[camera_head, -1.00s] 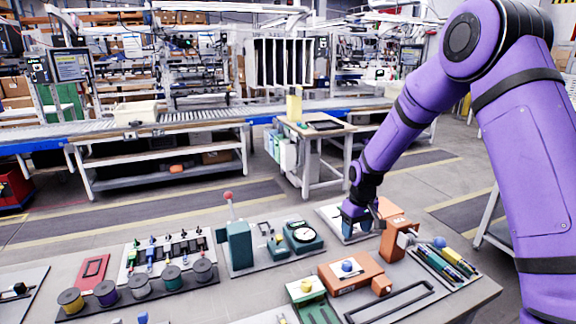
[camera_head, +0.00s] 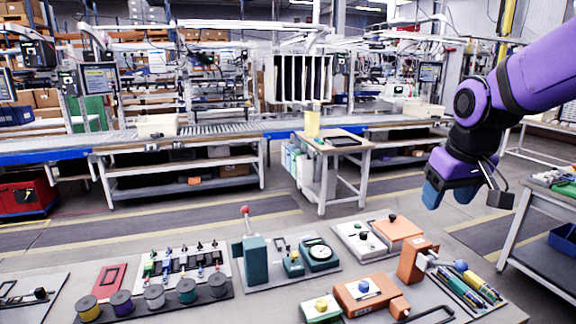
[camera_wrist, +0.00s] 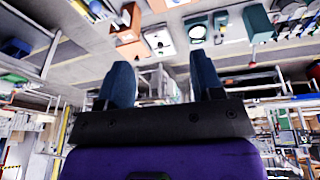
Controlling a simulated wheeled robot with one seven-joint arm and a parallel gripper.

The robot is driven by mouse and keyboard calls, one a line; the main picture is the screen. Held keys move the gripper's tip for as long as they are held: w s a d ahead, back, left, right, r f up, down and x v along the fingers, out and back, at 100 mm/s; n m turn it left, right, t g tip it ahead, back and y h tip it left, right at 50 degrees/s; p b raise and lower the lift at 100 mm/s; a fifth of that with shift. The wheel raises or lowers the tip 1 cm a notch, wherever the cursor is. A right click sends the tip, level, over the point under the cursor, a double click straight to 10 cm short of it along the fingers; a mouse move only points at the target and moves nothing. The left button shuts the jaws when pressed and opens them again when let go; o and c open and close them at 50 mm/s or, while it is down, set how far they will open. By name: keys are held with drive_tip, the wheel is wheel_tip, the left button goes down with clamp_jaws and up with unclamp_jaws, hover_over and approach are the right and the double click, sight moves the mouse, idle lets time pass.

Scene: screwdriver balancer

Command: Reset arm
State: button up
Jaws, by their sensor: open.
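My gripper (camera_head: 434,190) is raised in the air at the right of the head view, beyond the far right corner of the workbench. Its blue fingers point down in that view and touch nothing. In the wrist view the two blue fingers (camera_wrist: 163,84) stand well apart with nothing between them. My gripper is open and empty.
A side table (camera_head: 350,146) stands behind. A shelf cart (camera_head: 537,238) is at right.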

drive_tip(key=s+r+m+t, duration=0.1)
drive_tip(key=s, duration=0.7)
drive_tip(key=s+d+r+t, duration=0.1)
drive_tip(key=s+r, duration=0.1)
drive_tip(key=s, duration=0.7)
drive_tip(key=shift+s+d+r+m, duration=0.15)
drive_tip(key=shift+d+r+m, duration=0.15)
drive_tip(key=shift+m, duration=0.1)
